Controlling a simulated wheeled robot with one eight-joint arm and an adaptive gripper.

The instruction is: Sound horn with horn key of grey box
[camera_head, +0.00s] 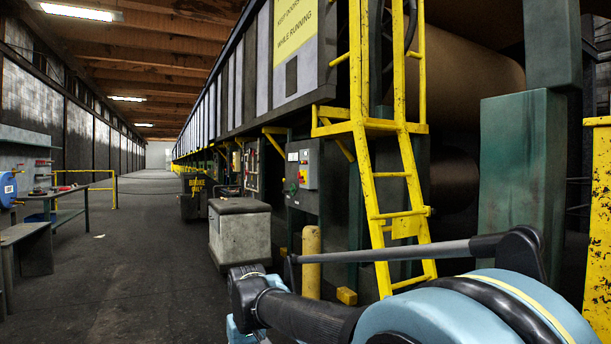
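A grey box (307,167) is mounted on the machine's side, left of the yellow ladder. Small red and light-coloured controls show on its face, and a round yellow and green part (290,187) sits at its lower left. The controls are too small to tell which is the horn key or to see a key clearly. My arm crosses the lower right of the view, below and nearer than the box. My gripper cannot be made out in this view.
A yellow ladder (390,190) stands right of the box. A yellow post (311,262) and a grey bin (240,232) stand in front of the machine. A workbench (28,234) is at the far left. The aisle floor (140,255) between is clear.

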